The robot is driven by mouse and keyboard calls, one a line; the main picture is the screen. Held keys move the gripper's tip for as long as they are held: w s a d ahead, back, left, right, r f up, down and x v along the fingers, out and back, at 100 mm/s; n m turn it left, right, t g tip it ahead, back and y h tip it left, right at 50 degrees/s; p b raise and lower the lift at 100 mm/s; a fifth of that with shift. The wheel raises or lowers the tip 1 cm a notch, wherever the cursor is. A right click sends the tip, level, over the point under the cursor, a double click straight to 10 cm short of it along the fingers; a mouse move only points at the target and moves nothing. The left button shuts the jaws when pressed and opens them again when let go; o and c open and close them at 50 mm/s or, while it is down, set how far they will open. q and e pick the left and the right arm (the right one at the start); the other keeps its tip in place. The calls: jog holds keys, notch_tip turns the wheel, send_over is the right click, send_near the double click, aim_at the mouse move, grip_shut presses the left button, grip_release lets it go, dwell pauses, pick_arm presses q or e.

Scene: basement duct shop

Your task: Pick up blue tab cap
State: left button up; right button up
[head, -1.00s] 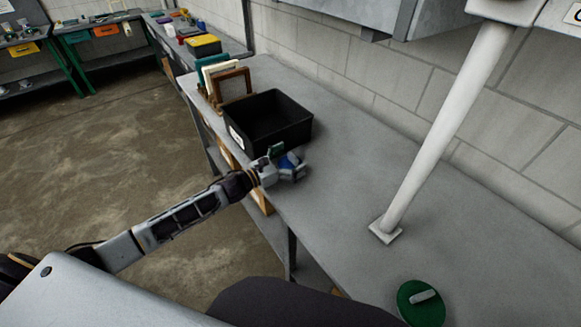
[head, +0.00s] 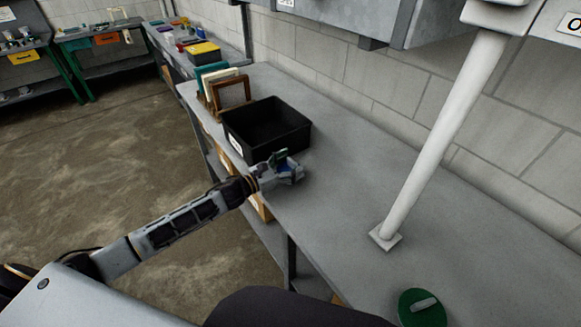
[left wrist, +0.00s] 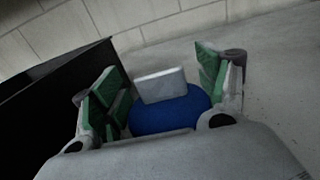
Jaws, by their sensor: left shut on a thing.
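The blue tab cap (left wrist: 172,114) is a round blue disc with a raised grey tab (left wrist: 161,85), seen in the left wrist view between my left gripper's green-padded fingers. My left gripper (head: 292,168) is shut on it at the bench's front edge, just in front of the black bin. In the head view the cap is mostly hidden by the fingers. I cannot tell whether the cap is clear of the bench top. My right gripper is not in view.
The open black bin (head: 233,142) stands just behind my left gripper. Upright frames (head: 232,92) stand beyond it. A white post (head: 440,140) rises from the bench at right. A green tab cap (head: 422,308) lies at the near right. The bench between is clear.

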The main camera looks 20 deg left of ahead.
pick_arm(q)
notch_tip(320, 180, up, 8)
jog(key=shift+f, duration=0.25)
jog(key=shift+r, duration=0.85)
jog(key=shift+r, duration=0.1)
